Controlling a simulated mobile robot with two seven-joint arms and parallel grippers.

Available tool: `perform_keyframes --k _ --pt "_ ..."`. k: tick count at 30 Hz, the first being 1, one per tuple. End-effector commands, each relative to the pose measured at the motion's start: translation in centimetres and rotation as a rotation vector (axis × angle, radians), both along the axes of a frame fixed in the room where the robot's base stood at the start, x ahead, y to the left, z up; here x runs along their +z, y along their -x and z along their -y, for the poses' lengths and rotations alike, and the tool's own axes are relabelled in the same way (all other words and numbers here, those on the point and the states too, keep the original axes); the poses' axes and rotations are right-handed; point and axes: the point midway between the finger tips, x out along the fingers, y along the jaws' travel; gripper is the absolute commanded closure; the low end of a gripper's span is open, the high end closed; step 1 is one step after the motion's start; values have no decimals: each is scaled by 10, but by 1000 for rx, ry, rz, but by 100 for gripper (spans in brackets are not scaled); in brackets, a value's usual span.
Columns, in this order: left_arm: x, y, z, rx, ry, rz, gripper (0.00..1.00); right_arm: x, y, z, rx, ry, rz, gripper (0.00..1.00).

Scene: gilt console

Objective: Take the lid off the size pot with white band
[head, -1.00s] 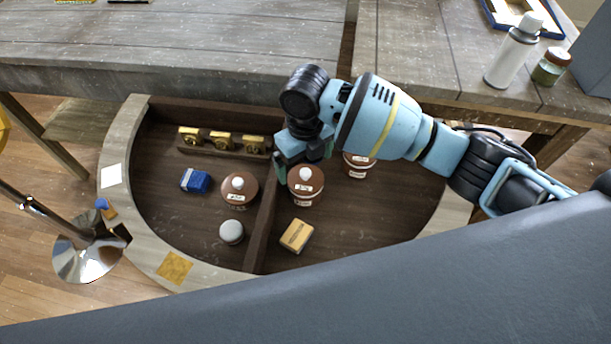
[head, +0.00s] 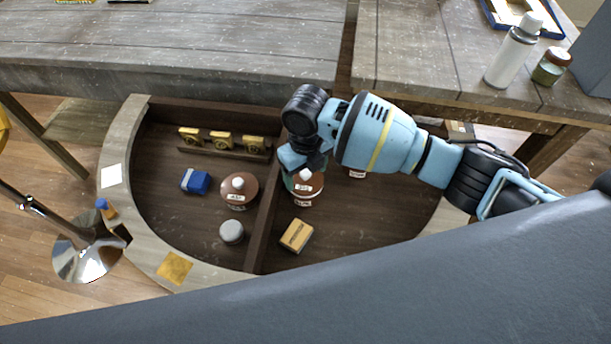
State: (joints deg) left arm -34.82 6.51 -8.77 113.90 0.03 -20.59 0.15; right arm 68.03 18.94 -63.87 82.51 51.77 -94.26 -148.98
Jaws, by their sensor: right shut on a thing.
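A brown size pot (head: 305,199) with a labelled brown lid (head: 303,187) and a pale knob stands in the right compartment of the half-round console, just right of the divider. My right gripper (head: 305,172) is over this pot, shut on the lid at its knob. The lid looks seated on the pot or very close to it; the fingers partly hide it. A similar lidded pot (head: 238,191) stands left of the divider. Another pot (head: 357,173) is mostly hidden behind my right arm. I cannot clearly tell the band colours. My left gripper is not in view.
The wooden divider (head: 265,220) runs close left of the gripped pot. A yellow box (head: 297,235) lies in front of it. A blue block (head: 195,181), a grey round item (head: 231,231) and a brass-fitted rack (head: 222,141) are in the left compartment.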

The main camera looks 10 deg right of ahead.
Motion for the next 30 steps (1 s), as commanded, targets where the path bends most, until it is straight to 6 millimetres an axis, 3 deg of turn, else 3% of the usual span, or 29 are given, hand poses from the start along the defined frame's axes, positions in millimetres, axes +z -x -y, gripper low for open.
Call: perform_keyframes --k 11,18,30 --pt "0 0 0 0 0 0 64 8 -1 0 0 0 3 49" --pt "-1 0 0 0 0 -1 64 37 -1 0 0 -1 4 49" --pt "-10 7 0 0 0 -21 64 42 48 -83 7 -2 -3 49"
